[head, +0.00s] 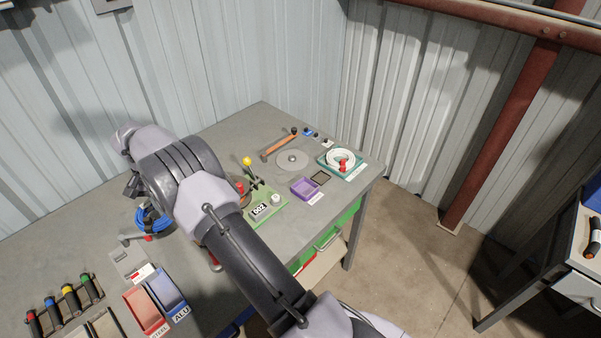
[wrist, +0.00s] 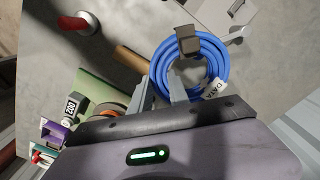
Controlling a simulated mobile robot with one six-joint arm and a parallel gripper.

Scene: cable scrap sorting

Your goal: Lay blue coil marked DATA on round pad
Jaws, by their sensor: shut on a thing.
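The blue coil (wrist: 221,64) shows in the wrist view with a white tag (wrist: 215,89) that reads DATA. A grey-brown block (wrist: 188,41) sits across its far side. My gripper (wrist: 167,84) is shut on the coil's near side; the grip is partly hidden. In the head view the coil (head: 150,222) is partly covered by my arm, at the left of the bench. I cannot tell whether it touches the bench.
A green block (head: 268,212) with upright parts stands between my arm and the disc. Red and blue bins (head: 146,312) are in front.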

